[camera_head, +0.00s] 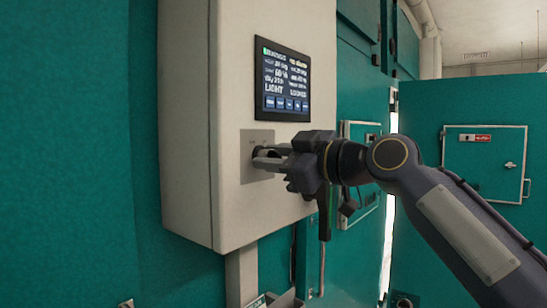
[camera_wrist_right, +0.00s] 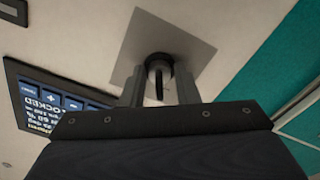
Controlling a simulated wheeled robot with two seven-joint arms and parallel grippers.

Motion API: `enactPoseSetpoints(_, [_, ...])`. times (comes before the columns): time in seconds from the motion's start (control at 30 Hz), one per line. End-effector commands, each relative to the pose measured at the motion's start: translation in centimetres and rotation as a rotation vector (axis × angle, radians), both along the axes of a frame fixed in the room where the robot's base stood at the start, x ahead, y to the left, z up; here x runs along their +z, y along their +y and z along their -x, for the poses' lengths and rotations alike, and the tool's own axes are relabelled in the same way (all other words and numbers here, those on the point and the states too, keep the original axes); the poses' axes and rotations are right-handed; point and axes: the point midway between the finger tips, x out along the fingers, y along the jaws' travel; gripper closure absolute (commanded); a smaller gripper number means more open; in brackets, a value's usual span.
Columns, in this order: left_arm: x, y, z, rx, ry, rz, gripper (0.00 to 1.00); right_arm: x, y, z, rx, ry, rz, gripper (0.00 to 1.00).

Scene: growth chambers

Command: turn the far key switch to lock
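The key switch (camera_wrist_right: 159,64) is a dark round barrel with a thin key on a square grey plate (camera_head: 247,174). The plate is on the front of a pale control box (camera_head: 186,120), below its screen. My right gripper (camera_head: 268,159) is at the switch, its fingers pointing at the plate. In the right wrist view, the two fingers (camera_wrist_right: 158,90) stand on either side of the key, with gaps between them and it. The gripper is open. In the head view the fingers hide most of the key. My left gripper is not in view.
The screen (camera_head: 284,82) sits just above the gripper; the word LOCKED shows partly on it in the wrist view (camera_wrist_right: 48,106). Teal chamber walls (camera_head: 90,150) stand around the box. A teal hatch (camera_head: 484,160) with a handle is at the right. A pale post (camera_head: 242,275) stands below the box.

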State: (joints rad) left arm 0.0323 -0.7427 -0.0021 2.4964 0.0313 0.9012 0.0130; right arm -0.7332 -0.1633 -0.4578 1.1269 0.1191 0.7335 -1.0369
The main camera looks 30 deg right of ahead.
Motion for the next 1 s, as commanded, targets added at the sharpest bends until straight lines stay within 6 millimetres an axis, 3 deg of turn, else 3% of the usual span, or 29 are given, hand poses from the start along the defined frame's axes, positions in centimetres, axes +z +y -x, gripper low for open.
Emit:
enactPoseSetpoints(0.17, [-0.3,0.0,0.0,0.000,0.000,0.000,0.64,0.0,-0.4,0.7,0.000,-0.003,-0.003,0.72])
enactPoseSetpoints(0.6, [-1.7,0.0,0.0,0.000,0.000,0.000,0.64,-0.1,-2.8,6.7,-0.001,-0.002,-0.001,0.72])
enactPoseSetpoints(1.0, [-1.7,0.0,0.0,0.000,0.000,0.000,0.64,0.0,-3.0,7.2,0.000,0.000,0.000,0.72])
